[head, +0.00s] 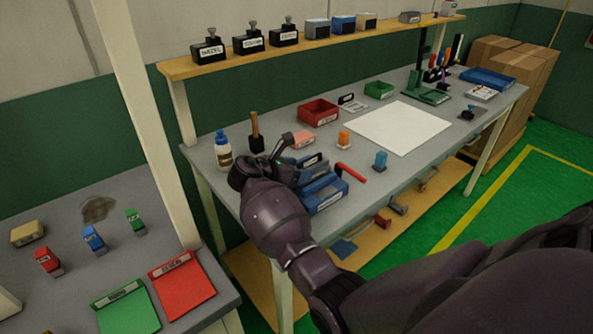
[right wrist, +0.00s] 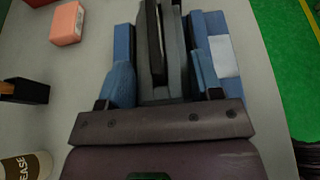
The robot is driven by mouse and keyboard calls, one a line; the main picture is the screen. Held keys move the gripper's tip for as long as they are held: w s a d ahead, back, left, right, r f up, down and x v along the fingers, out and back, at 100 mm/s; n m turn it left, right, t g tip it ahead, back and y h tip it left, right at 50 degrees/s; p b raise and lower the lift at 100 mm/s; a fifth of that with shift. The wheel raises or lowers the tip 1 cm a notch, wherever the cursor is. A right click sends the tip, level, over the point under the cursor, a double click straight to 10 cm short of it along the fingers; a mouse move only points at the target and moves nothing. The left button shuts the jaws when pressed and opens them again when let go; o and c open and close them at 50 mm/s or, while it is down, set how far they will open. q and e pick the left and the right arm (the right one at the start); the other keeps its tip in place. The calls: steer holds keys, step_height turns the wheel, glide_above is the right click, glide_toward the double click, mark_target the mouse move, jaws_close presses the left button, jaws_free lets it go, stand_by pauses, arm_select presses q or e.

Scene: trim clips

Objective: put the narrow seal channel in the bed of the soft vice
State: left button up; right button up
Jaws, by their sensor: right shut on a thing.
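My right gripper (head: 288,168) is over the near left part of the long workbench. In the right wrist view it is shut on a long dark grey grooved piece (right wrist: 173,60), which looks like the narrow seal channel and points away from the palm. In the head view a blue labelled item (head: 326,198), probably the soft vice, is just right of the gripper. The gripper hides part of it, and I cannot tell whether the channel touches the bed. My left gripper is not in view.
A red bar (head: 351,173), a blue knobbed item (head: 380,161) and an orange item (head: 344,139) stand to the right. The white sheet (head: 398,127) is clear.

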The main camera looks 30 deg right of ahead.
steer(key=o, duration=1)
steer(key=shift+a+r, duration=0.2)
steer(key=v, duration=0.7)
steer(key=shift+p, duration=0.3)
